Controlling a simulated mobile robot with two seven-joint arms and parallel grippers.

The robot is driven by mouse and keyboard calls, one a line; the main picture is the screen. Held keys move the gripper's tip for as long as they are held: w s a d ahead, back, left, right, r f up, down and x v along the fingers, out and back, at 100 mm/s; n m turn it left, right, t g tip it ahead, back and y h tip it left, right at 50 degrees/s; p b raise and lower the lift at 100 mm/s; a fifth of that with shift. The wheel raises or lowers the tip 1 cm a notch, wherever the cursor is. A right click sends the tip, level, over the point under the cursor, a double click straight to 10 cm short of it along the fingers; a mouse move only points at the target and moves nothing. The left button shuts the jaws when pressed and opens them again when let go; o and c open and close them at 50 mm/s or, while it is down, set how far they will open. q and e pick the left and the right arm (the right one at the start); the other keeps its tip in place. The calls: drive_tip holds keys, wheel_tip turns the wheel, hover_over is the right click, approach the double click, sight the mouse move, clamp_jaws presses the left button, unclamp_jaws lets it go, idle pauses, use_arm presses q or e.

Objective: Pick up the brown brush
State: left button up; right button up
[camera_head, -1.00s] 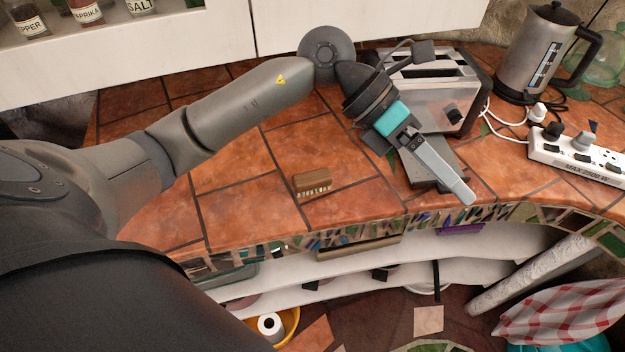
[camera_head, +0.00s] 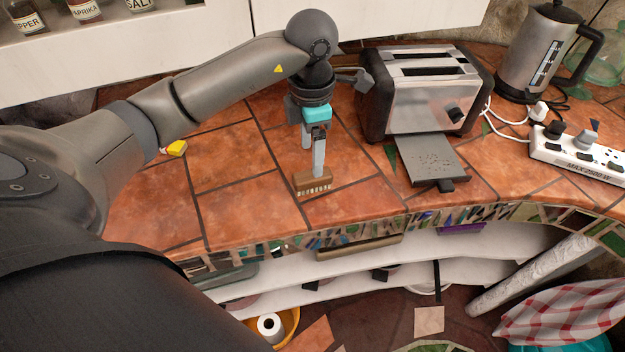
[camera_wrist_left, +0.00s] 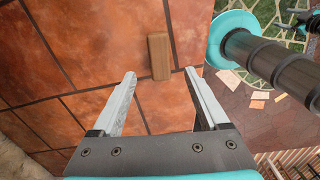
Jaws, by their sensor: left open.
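The brown brush (camera_head: 314,184) lies on the terracotta tile counter near its front edge, its pale bristles facing the front. In the left wrist view the brush (camera_wrist_left: 159,56) shows as a plain brown block beyond the fingertips, between their lines but nearer the right finger. My left gripper (camera_head: 313,160) points down just behind and above the brush in the head view. In the wrist view its two fingers (camera_wrist_left: 160,75) are spread apart with nothing between them. My right gripper is not seen for certain in the head view.
A toaster (camera_head: 425,90) with its crumb tray (camera_head: 432,158) pulled out stands right of my left gripper. A kettle (camera_head: 535,55) and power strip (camera_head: 585,158) stand farther right. A yellow object (camera_head: 177,148) lies at left. Tiles left of the brush are clear.

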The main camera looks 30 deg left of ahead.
sight(313, 181)
use_arm(q)
wheel_tip(313, 181, down, 8)
drive_tip(key=shift+w+r, duration=0.1)
drive_tip(key=shift+r, duration=0.05)
idle(0.3)
clamp_jaws()
idle(0.5)
